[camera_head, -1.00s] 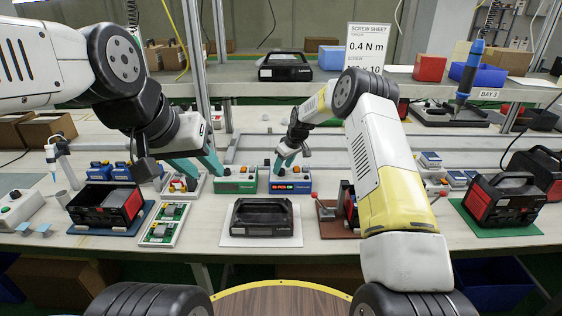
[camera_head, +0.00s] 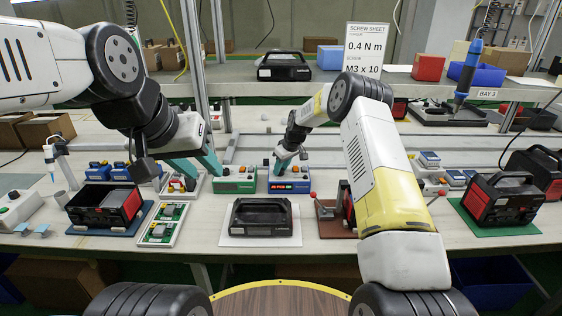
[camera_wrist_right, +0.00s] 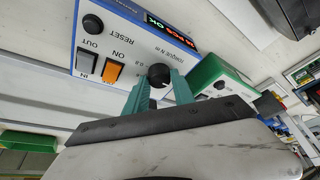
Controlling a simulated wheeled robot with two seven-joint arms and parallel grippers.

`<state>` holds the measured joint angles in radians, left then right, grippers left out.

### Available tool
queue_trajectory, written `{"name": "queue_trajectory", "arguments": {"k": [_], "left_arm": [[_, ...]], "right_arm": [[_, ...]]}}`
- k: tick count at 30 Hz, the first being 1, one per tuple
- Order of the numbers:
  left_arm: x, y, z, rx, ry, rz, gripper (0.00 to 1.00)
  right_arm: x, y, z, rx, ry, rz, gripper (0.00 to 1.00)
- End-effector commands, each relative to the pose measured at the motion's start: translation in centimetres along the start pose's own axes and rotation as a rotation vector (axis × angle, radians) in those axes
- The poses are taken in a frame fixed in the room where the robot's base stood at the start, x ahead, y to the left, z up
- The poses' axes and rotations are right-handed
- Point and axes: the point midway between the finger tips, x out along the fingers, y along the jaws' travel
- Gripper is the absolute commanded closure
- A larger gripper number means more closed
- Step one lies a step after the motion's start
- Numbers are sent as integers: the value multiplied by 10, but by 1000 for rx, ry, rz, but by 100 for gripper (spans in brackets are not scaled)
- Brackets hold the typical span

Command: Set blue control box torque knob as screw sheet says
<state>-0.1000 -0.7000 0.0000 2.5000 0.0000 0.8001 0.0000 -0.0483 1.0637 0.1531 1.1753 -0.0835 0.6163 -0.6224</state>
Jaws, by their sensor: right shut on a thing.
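The blue control box (camera_head: 290,179) stands on the bench beside a green one. In the right wrist view the box (camera_wrist_right: 140,45) shows its panel, tipped over, with a black torque knob (camera_wrist_right: 159,74) labelled "TORQUE N m". My right gripper (camera_wrist_right: 160,84) is shut on that knob, a teal finger on each side; it hides part of the scale, and 0.8 is readable. The screw sheet (camera_head: 366,47) reads 0.4 N m, M3 x 10. My left gripper (camera_head: 205,170) is open and empty, near the green box.
The green control box (camera_head: 235,180) adjoins on the left. A black case (camera_head: 262,218) lies on a white mat in front. A red-and-black unit (camera_head: 345,200) on a brown mat stands to the right.

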Motion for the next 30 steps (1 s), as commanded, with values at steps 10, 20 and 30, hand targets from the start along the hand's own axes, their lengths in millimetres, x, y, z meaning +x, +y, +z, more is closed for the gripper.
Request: {"name": "queue_trajectory", "arguments": {"k": [10, 20, 30], "left_arm": [[0, 0, 0, 0, 0, 0, 64], [0, 0, 0, 0, 0, 0, 64], [0, 0, 0, 0, 0, 0, 64]], "right_arm": [[0, -2, 0, 176, -2, 76, 100], [0, -4, -1, 434, -1, 183, 100], [0, -4, -2, 630, 0, 263, 100]]}}
